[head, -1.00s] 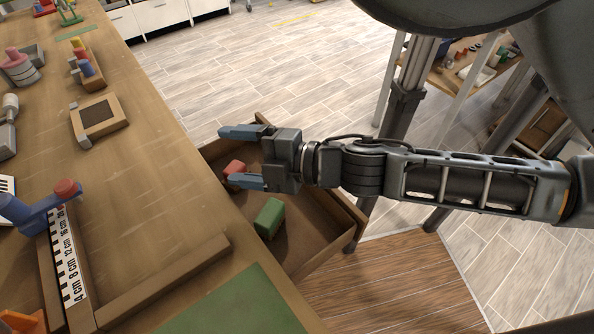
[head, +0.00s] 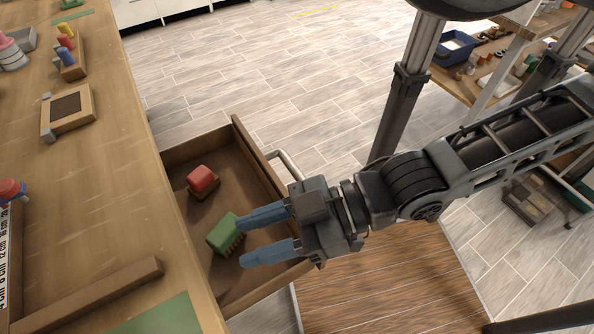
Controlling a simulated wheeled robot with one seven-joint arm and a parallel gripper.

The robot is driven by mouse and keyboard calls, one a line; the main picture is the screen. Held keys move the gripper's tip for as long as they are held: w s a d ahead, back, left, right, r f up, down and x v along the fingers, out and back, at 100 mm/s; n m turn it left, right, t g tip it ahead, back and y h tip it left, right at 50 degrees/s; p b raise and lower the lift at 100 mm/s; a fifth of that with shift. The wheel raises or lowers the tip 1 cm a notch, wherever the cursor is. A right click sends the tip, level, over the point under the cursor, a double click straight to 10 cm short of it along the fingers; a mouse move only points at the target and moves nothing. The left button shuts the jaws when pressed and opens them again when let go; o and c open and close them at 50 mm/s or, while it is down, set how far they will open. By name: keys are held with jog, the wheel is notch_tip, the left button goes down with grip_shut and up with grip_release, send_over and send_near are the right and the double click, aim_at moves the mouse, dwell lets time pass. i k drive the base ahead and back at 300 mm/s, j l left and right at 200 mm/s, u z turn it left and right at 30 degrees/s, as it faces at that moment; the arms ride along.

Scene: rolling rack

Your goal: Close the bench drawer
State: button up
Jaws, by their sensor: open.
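The wooden bench drawer (head: 246,139) stands pulled out from the side of the bench (head: 110,165). A red block (head: 202,179) and a green block (head: 224,234) lie inside it. A metal bar handle (head: 288,166) shows on its outer front, partly hidden by my gripper. My gripper (head: 254,238) is open, its two blue fingers pointing left over the near part of the drawer beside the green block. Its body covers part of the drawer's front wall. I cannot tell whether the fingers touch anything.
On the bench top are a framed board (head: 68,113), a peg toy (head: 68,58), a ruler strip (head: 5,250) and a wooden rail (head: 95,295). A shelf with a blue bin (head: 455,48) stands at the upper right. The floor beyond the drawer is clear.

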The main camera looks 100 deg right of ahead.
aim_at(249, 183)
jog(key=k+l+u, duration=0.1)
jog(key=k+l, duration=0.7)
jog(key=k+j+z, duration=0.7)
